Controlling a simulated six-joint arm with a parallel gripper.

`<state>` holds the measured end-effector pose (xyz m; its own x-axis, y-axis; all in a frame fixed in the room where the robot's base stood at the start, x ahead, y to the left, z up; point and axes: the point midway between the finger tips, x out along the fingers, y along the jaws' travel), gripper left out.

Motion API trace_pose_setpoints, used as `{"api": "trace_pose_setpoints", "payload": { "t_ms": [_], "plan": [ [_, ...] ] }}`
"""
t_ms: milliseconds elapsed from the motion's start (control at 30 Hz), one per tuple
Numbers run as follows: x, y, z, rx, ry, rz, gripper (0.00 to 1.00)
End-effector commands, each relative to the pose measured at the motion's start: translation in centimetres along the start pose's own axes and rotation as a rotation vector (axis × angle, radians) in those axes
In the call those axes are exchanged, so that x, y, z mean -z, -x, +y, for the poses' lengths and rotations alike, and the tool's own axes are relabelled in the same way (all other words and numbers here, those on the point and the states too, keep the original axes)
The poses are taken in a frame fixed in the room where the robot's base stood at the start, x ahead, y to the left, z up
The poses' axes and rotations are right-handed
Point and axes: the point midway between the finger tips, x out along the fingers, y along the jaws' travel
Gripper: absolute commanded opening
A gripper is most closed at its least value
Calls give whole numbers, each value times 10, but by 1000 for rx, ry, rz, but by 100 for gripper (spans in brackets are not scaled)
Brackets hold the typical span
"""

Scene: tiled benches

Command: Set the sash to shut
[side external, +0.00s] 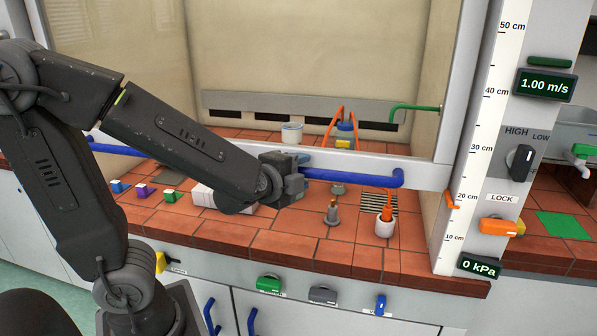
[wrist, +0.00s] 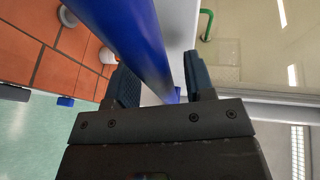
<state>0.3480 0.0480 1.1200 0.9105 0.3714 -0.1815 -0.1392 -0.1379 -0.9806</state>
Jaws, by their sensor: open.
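The sash (side external: 432,176) is a large clear pane with a pale frame. Its bottom rail hangs above the tiled bench, leaving a gap beside the roughly 20 cm mark of the scale. A blue bar handle (side external: 352,176) runs along the rail; another blue handle length (side external: 118,149) shows to the left behind my arm. My gripper (side external: 297,173) is at the left part of the right-hand handle length. In the wrist view the blue bar (wrist: 135,45) passes between my open fingers (wrist: 162,82). I cannot tell whether either finger touches it.
Under and near the sash stand a white pot with an orange-handled tool (side external: 385,228), a small grey-based post (side external: 332,214) and coloured blocks (side external: 142,190). An orange lock lever (side external: 498,227) and a scale (side external: 484,110) are on the right post. Bench knobs (side external: 270,284) line the front.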

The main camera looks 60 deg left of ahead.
Motion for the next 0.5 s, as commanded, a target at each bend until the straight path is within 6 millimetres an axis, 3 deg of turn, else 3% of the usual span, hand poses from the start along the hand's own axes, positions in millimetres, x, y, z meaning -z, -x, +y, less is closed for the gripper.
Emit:
{"api": "trace_pose_setpoints", "payload": {
  "t_ms": [233,433,500],
  "plan": [
    [1,6,-1,3,0,3,49],
    [1,34,-1,3,4,5,49],
    [1,33,-18,8,8,-3,49]
  ]
}}
